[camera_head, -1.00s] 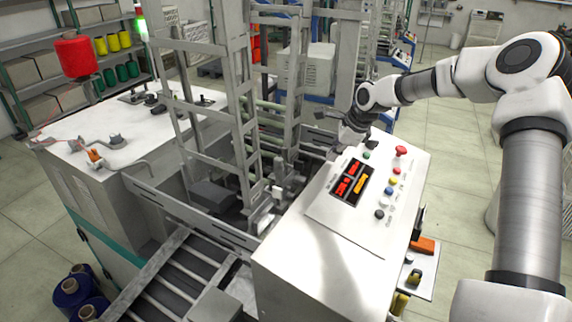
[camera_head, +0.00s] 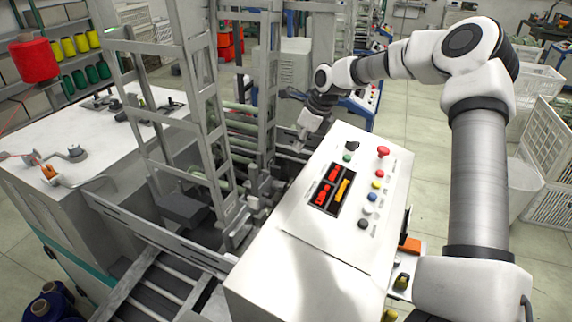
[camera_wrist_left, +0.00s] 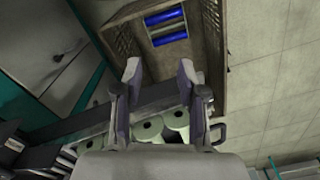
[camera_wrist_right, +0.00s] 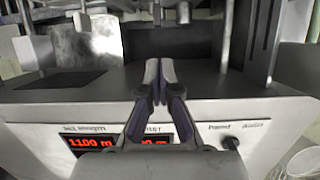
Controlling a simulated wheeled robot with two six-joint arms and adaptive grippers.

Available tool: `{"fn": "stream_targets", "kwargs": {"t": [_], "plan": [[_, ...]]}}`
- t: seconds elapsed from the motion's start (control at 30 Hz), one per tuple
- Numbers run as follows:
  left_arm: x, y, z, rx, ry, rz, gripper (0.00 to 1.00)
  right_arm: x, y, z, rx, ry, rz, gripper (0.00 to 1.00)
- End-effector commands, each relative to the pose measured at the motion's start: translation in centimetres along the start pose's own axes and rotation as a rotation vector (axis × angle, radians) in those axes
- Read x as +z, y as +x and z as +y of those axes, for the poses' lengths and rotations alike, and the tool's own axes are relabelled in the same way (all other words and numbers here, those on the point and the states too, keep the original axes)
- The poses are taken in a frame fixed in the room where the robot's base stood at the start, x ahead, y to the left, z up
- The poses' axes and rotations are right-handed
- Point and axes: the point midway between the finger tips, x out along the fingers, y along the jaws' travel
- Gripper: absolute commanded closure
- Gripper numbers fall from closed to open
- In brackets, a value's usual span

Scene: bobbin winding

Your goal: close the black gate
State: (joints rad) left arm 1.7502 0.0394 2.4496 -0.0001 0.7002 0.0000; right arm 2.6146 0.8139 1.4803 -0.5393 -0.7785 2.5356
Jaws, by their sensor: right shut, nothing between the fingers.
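No part stands out clearly as the black gate. A dark block (camera_head: 182,208) sits low inside the machine frame in the head view, and a dark upright part (camera_wrist_right: 262,38) shows at the right wrist view's upper right. I cannot tell whether either is the gate. My right gripper (camera_head: 307,127) is beside the far left corner of the control panel (camera_head: 310,240). In the right wrist view its fingertips (camera_wrist_right: 160,62) meet with nothing between them, above the machine's grey top. My left gripper (camera_wrist_left: 160,68) is open and empty in the left wrist view; the head view does not show it.
Upright metal ladder frames (camera_head: 205,90) stand left of my right gripper. The panel carries a red button (camera_head: 383,152) and a lit display (camera_head: 333,188). Below my left gripper are a bin (camera_wrist_left: 207,85) with blue spools and some pale spools (camera_wrist_left: 150,128).

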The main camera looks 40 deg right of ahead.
Motion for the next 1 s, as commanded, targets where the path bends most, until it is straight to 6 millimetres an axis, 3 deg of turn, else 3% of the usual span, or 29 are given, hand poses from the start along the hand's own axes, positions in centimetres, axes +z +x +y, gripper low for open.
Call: {"fn": "stream_targets", "kwargs": {"t": [0.27, 0.7, 1.0], "plan": [[0.1, -0.3, 0.0, 0.0, -0.001, -0.001, 0.6, 0.0, 1.0, 0.1, 0.001, 0.0, 0.004, 1.0], [0.0, -0.8, 0.0, 0.0, -0.001, -0.001, 0.6, 0.0, 9.0, 0.0, -0.001, -0.002, 0.003, 1.0], [0.0, -0.8, 0.0, 0.0, -0.001, -0.001, 0.6, 0.0, 10.0, 0.0, -0.001, -0.002, 0.0, 1.0]]}}
